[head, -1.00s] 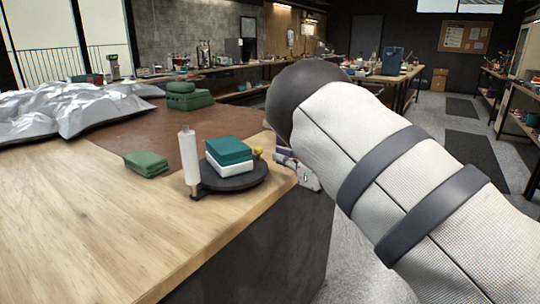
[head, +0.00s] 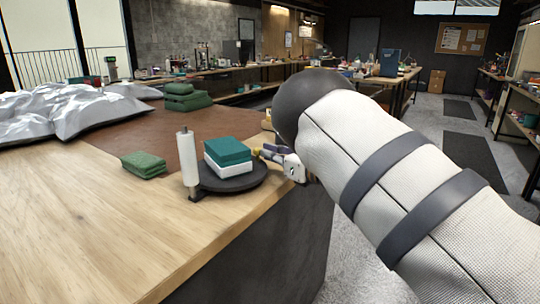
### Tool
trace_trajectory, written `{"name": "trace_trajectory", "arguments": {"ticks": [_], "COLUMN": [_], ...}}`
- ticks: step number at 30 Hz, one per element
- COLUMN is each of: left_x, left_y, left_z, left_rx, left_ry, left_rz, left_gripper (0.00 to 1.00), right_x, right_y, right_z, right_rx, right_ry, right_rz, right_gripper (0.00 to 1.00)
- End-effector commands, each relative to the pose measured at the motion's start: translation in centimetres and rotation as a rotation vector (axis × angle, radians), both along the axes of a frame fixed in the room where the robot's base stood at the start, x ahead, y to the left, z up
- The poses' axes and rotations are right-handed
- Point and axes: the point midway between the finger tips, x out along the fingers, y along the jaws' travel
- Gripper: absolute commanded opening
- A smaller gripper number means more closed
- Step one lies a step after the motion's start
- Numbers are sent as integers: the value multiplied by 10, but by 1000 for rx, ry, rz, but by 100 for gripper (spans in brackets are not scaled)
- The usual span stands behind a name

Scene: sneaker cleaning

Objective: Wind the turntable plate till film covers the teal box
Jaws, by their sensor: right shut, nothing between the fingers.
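The teal box (head: 228,151) lies on a white block (head: 230,168) on the dark round turntable plate (head: 232,184), near the table's right edge. No film shows on the box's visible faces. The upright white film roll (head: 189,160) stands at the plate's left, on a dark foot. My right gripper (head: 262,153) is small in the head view, just right of the teal box at the plate's far right rim. It is shut and empty; whether it touches the plate, I cannot tell. My big forearm hides part of the scene behind it. My left gripper is not in view.
Folded green cloths (head: 144,165) lie left of the roll on the wooden table (head: 90,220). A brown mat (head: 165,130), a green stack (head: 186,97) and crumpled silvery sheeting (head: 65,115) lie farther back. The table's front left is clear.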

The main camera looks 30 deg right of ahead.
Motion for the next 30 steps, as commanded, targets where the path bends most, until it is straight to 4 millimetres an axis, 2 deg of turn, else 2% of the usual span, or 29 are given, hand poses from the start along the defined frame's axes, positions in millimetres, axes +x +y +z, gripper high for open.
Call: {"name": "trace_trajectory", "arguments": {"ticks": [17,30], "left_x": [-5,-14], "left_y": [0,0], "left_z": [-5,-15], "left_rx": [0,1], "left_ry": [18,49], "left_rz": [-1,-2], "left_gripper": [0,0], "right_x": [7,21], "right_y": [-2,-3], "right_z": [-2,-4], "right_rx": [-1,-2], "right_ry": [2,5], "right_rz": [72,231], "right_gripper": [0,0]}}
